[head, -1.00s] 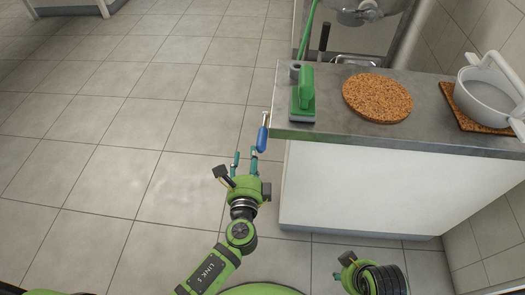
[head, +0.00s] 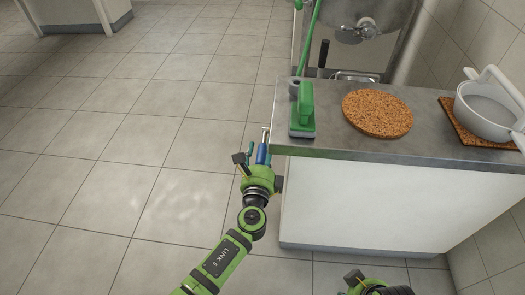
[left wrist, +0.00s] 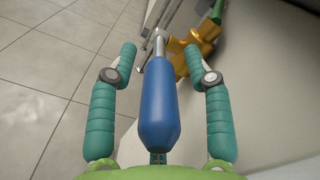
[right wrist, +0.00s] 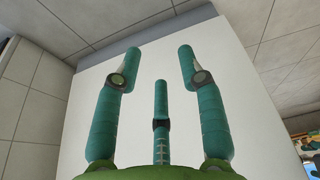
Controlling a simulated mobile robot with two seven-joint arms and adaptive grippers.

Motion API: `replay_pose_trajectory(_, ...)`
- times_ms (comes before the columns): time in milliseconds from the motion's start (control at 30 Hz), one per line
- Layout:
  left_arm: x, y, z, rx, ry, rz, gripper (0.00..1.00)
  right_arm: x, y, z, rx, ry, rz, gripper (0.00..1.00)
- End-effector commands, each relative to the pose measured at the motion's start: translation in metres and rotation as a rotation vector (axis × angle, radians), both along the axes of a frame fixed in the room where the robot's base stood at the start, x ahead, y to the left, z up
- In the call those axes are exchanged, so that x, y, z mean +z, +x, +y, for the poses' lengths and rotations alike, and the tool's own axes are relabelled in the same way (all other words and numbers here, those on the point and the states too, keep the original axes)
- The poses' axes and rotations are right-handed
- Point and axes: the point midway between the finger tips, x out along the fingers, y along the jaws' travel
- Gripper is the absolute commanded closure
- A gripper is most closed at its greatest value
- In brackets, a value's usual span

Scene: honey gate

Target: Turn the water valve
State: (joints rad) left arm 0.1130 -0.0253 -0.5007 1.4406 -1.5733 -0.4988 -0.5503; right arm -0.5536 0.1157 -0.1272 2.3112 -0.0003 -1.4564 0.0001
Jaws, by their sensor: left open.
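The water valve's blue lever handle (head: 261,153) sticks out beside the left end of the counter in the head view. In the left wrist view the blue handle (left wrist: 158,110) points toward my palm, on a metal stem, with a brass valve body (left wrist: 201,50) behind it to the right. My left gripper (left wrist: 160,50) is open, with one finger on each side of the handle. In the head view it hides part of the handle. My right gripper (right wrist: 160,55) is open and empty, facing a white panel; its fingers are out of the head view.
The metal counter (head: 345,142) holds a green scrubber (head: 303,108), a round cork mat (head: 377,113) and a white pot (head: 488,108). The white counter front (head: 365,200) stands close to the right of my left gripper. Open tiled floor lies left.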

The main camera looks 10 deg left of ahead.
Motion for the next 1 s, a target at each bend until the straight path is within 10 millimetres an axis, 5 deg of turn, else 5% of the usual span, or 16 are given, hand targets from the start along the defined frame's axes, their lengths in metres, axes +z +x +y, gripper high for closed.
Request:
replay_pose_trajectory(167,0.0,0.0,0.0,0.0,-0.001,0.0,0.5,0.001,0.0,0.0,0.0,0.0,-0.001,0.6)
replay_pose_trajectory(300,0.0,0.0,0.0,0.001,-0.001,0.0,1.0,0.001,0.0,0.0,0.0,0.0,-0.001,0.6)
replay_pose_trajectory(567,0.001,0.0,0.0,0.0,-0.001,0.004,1.0,0.002,0.001,0.0,0.0,0.001,-0.003,0.6)
replay_pose_trajectory(1000,0.009,0.001,0.0,0.0,-0.001,0.07,1.0,-0.075,-0.004,0.001,0.01,-0.003,0.055,0.6)
